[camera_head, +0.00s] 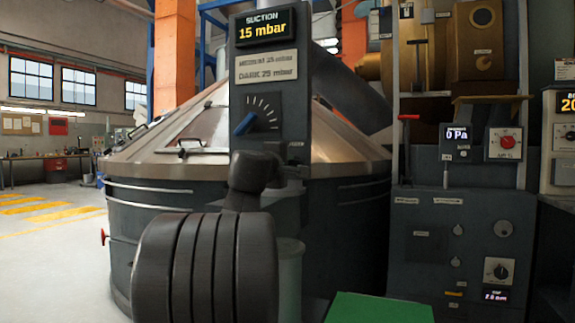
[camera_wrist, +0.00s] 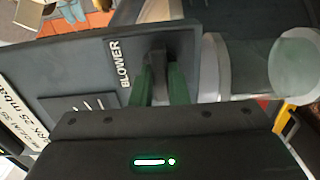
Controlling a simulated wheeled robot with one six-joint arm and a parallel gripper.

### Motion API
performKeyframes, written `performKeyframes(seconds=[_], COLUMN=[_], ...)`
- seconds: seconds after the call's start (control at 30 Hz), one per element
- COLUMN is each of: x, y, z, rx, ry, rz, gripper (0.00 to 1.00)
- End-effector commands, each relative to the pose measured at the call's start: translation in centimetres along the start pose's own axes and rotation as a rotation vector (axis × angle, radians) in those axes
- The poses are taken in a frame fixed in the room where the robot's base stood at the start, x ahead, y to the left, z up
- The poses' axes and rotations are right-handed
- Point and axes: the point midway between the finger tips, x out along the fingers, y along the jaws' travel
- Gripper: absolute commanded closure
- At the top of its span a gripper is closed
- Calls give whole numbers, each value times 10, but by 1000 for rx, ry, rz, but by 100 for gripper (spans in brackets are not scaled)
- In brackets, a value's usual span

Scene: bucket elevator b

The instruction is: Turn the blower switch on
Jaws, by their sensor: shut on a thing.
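The blower switch (camera_wrist: 157,60) is a small dark lever on the dark panel, right of the white BLOWER label (camera_wrist: 119,62) in the wrist view. My gripper (camera_wrist: 160,82) has its two green fingers on either side of the lever, shut on it. Whether the lever stands at on or off cannot be told. In the head view my dark wrist and arm cover the lower part of the control panel (camera_head: 270,100) and hide the switch and fingertips. The panel's display (camera_head: 264,30) reads SUCTION 15 mbar.
A blue pointer knob (camera_head: 244,124) with a tick scale sits above my wrist on the same panel. A large metal-topped vessel (camera_head: 160,150) stands behind. Right of it is a grey cabinet (camera_head: 425,240) with knobs and a red-handled lever (camera_head: 408,118). Open floor lies left.

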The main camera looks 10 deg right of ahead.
Motion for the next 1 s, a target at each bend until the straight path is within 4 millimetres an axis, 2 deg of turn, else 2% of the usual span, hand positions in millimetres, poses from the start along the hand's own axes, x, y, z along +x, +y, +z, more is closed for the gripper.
performKeyframes(seconds=[0.03, 0.13, 0.43, 0.57, 0.67, 1.0], x=[0, 0, -1, -9, -23, -94], y=[-2, -2, 0, -1, 0, 1], z=[0, 0, 0, 0, -1, 0], rx=[2, 1, 0, 0, 2, 2], ry=[-1, -1, 0, 1, 3, 3], rz=[-3, -2, -1, -1, 0, 0], gripper=[84, 64, 64, 64, 64, 64])
